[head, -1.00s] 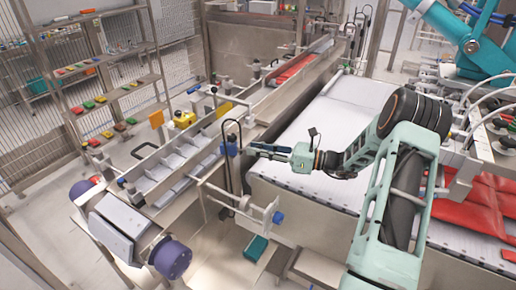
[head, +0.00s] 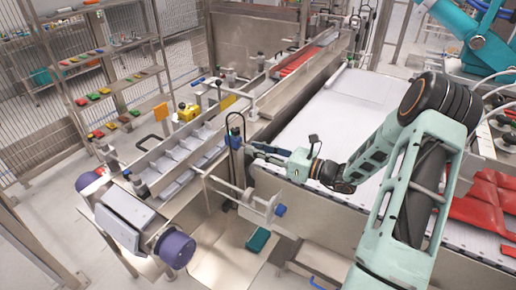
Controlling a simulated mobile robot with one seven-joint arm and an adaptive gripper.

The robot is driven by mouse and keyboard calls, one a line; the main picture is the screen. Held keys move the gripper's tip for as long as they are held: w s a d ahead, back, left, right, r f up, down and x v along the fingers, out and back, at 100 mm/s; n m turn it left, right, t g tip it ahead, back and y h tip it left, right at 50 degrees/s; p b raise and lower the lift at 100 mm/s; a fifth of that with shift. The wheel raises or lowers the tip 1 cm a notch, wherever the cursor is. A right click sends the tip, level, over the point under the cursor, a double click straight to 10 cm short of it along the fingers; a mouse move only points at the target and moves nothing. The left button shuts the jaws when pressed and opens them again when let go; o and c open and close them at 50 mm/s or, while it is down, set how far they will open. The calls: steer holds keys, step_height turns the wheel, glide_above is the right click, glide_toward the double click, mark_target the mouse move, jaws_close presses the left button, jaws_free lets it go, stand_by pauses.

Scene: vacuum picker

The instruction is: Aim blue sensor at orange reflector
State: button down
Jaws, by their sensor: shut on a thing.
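The blue sensor (head: 235,141) sits by a thin dark looped cable at the near side of the tray conveyor. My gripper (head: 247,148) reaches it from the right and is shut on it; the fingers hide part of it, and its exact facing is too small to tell. The orange reflector (head: 160,112) is a small upright plate across the conveyor, up and to the left of the sensor. A yellow-orange plate (head: 226,103) also stands on the conveyor's far side, closer to the sensor.
The metal conveyor with grey pockets (head: 185,152) runs between sensor and reflector. A yellow device (head: 188,112) stands beyond it. A bracket with a blue knob (head: 279,210) is in front. The white belt (head: 310,125) lies behind my gripper, with red packs (head: 485,205) at right.

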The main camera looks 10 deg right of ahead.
steer(key=shift+s+f, duration=0.15)
steer(key=shift+f, duration=0.05)
steer(key=c, duration=1.8)
jaws_free()
steer(key=shift+s+d+r, duration=0.1)
steer(key=shift+c, duration=0.2)
steer(key=shift+o, duration=0.6)
steer(key=shift+r, duration=0.1)
steer(key=v, duration=1.1)
steer(key=shift+s+d, duration=0.25)
steer(key=shift+d, duration=0.1)
